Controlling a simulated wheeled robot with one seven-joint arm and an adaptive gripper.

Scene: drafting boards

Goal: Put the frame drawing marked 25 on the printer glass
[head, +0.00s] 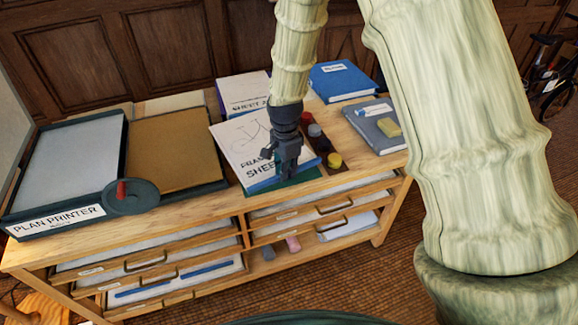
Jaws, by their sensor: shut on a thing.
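The frame drawing (245,148) is a white sheet with a line sketch, the printed words "FRAME" and "SHEET" and a blue front edge. Its number is hidden behind my gripper (290,176). My gripper is shut on the drawing near its front right edge. The drawing looks slightly tilted above a green surface (300,178) on the cabinet top; I cannot tell how far it is clear of it. The plan printer (58,220) stands at the left, with a pale grey panel (75,160) that looks like the glass and a brown panel (172,148) beside it.
Another white sheet (243,88) marked "SHEET" lies behind. A dark tray holds coloured round pots (334,160). A red-marked round knob (130,197) sits at the printer's front.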

